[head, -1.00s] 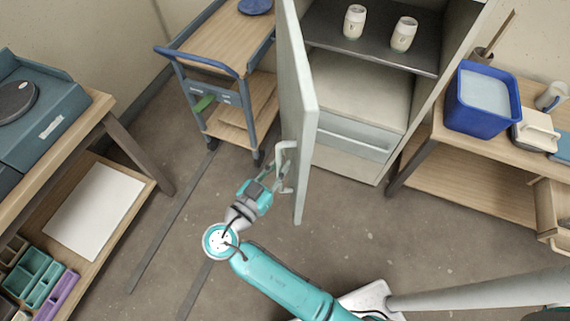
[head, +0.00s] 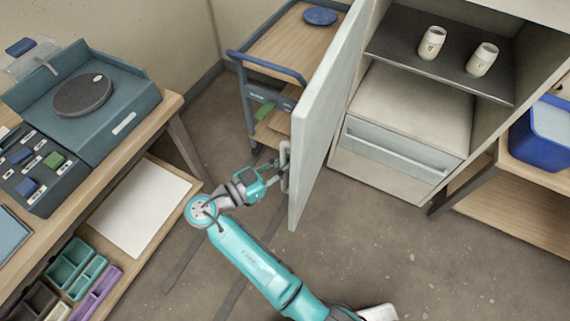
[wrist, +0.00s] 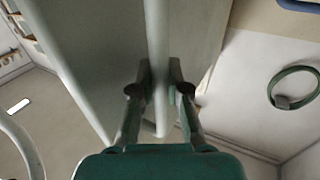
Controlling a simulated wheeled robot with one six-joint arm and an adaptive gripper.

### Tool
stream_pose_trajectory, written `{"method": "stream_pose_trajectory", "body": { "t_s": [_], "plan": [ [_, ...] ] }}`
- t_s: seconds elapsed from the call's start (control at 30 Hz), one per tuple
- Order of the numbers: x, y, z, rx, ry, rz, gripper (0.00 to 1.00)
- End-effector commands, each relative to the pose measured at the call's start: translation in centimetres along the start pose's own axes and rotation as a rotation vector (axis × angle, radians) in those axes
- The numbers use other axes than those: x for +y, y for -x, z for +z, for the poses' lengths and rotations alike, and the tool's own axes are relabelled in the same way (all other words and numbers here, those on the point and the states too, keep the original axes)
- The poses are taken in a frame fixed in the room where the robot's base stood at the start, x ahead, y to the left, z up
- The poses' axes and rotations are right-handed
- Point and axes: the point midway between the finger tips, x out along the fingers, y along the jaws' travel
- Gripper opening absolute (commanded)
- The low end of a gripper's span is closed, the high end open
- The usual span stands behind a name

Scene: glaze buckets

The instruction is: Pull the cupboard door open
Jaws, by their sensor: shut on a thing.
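The cupboard door (head: 326,120) is pale grey-green and stands wide open, swung out from the cupboard's left side. Its white bar handle (head: 285,165) is on the door's outer face near the free edge. My gripper (head: 275,176) is at the handle, to the left of the door. In the wrist view my gripper (wrist: 158,95) has its two fingers on either side of the handle bar (wrist: 157,60), shut on it. The open cupboard shows a dark shelf (head: 400,48) with two pale cups (head: 432,43) (head: 482,59) and a drawer unit (head: 405,145) below.
A blue-framed trolley (head: 240,62) stands behind the door. A workbench (head: 165,110) with a teal turntable box (head: 95,95) is at left. A low table (head: 500,215) with a blue bucket (head: 540,135) is at right. Floor in front of the cupboard is clear.

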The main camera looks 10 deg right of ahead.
Motion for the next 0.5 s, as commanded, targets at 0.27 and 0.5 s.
{"method": "stream_pose_trajectory", "body": {
  "t_s": [0.27, 0.5],
  "plan": [
    [0.02, 0.0, 0.07, -0.001, 0.001, 0.0, 0.0],
    [0.01, -0.01, 0.05, -0.001, 0.001, 0.0, 0.41]
  ]
}}
